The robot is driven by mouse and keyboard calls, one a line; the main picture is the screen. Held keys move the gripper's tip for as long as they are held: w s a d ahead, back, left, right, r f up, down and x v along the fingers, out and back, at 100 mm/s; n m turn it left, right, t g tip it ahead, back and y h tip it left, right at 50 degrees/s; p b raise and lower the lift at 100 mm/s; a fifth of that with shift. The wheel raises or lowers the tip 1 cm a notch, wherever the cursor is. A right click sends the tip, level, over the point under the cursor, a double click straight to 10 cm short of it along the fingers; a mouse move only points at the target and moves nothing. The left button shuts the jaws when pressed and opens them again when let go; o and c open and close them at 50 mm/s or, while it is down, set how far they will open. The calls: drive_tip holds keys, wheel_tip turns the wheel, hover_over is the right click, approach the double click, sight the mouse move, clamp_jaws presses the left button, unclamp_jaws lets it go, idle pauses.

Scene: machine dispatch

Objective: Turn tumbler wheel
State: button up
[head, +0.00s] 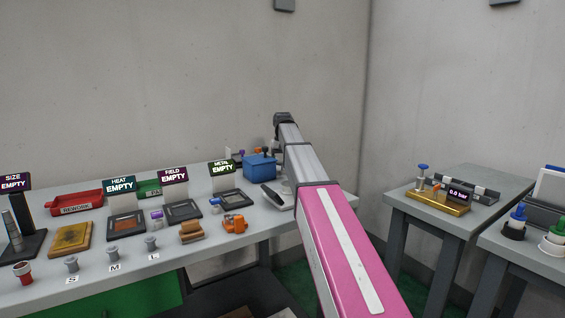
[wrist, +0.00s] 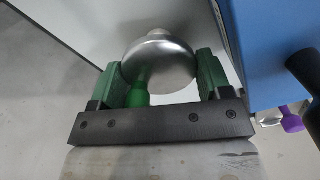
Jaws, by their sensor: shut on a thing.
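In the wrist view my gripper (wrist: 158,64) has its two green fingers on either side of a smooth silver rounded piece (wrist: 160,60) and is shut on it. A small green part (wrist: 139,92) shows below the silver piece, between the fingers. I cannot tell for sure whether the silver piece is the tumbler wheel. A blue box (wrist: 265,45) stands close to the right of the fingers; it also shows in the head view (head: 259,167) at the back right of the long bench. In the head view my arm hides the gripper's fingers and what they hold.
The long grey bench (head: 210,252) carries a red REWORK tray (head: 75,204), several signed stations and an orange device (head: 234,223). A dark rod (wrist: 303,72) and a purple knob (wrist: 291,122) are right of the gripper. A side table (head: 465,225) with a brass fixture (head: 437,203) stands right.

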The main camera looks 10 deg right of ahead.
drive_tip(key=shift+m, duration=0.5)
drive_tip(key=o, duration=0.6)
drive_tip(key=shift+o, duration=0.2)
drive_tip(key=shift+r, duration=0.1)
wheel_tip(320, 180, up, 11)
drive_tip(key=shift+s, duration=0.1)
